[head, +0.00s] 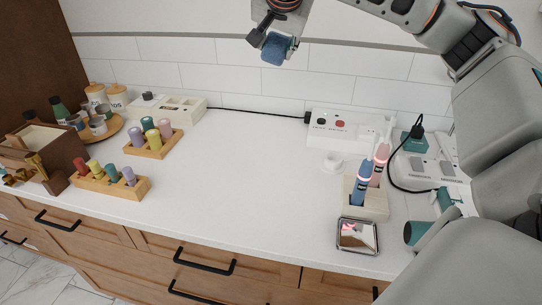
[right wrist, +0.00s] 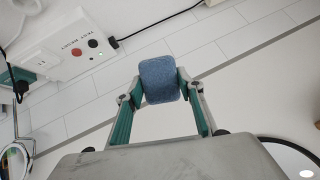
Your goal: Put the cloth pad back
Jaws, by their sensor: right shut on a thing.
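The cloth pad (head: 274,51) is a small blue block with rounded corners. My right gripper (head: 275,41) is shut on it and holds it up in front of the tiled wall, above the back of the counter. In the right wrist view the pad (right wrist: 159,80) sits between the two fingertips (right wrist: 160,86), gripped at its left and right sides. My left gripper is not in view.
The white counter (head: 250,190) has a clear middle. Wooden peg racks (head: 155,146) and a round tray of jars stand left. A white panel box (head: 345,128), a holder with two lit pens (head: 374,202), a mirror-like square (head: 356,236) and a cable are right.

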